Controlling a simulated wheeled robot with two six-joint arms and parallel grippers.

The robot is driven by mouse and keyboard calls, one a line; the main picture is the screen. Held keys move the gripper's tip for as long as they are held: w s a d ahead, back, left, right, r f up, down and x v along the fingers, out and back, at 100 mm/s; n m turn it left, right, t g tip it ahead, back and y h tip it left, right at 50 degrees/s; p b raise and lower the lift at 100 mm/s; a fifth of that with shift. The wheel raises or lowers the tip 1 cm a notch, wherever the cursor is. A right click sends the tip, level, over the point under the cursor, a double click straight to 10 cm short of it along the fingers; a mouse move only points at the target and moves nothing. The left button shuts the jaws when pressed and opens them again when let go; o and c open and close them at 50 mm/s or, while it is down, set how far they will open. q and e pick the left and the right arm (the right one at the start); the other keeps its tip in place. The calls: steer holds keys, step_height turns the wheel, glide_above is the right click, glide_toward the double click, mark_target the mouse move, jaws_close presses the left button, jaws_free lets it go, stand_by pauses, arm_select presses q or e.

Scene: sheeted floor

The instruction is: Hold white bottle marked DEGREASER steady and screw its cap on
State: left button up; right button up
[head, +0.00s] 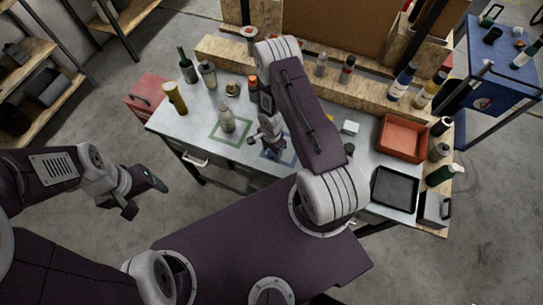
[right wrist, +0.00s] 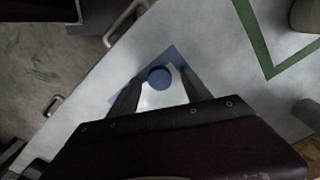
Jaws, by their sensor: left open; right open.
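A pale bottle (head: 227,119) stands upright inside a green square outline on the workbench in the head view; its lettering is too small to read. A round blue cap (right wrist: 160,77) lies on a blue square marking in the right wrist view. My right gripper (head: 273,146) is open over the blue marking, to the right of the bottle. Its two fingers are on either side of the cap in the right wrist view (right wrist: 155,92), and I cannot tell whether they touch it. My left gripper (head: 147,196) is open and empty, off the bench's front left edge.
An orange bin (head: 402,138) and a black tray (head: 395,189) are at the right. A wooden ledge (head: 220,51) runs along the back.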

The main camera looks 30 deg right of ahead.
stand_by(0.3)
jaws_close()
steer(key=shift+r, duration=0.1)
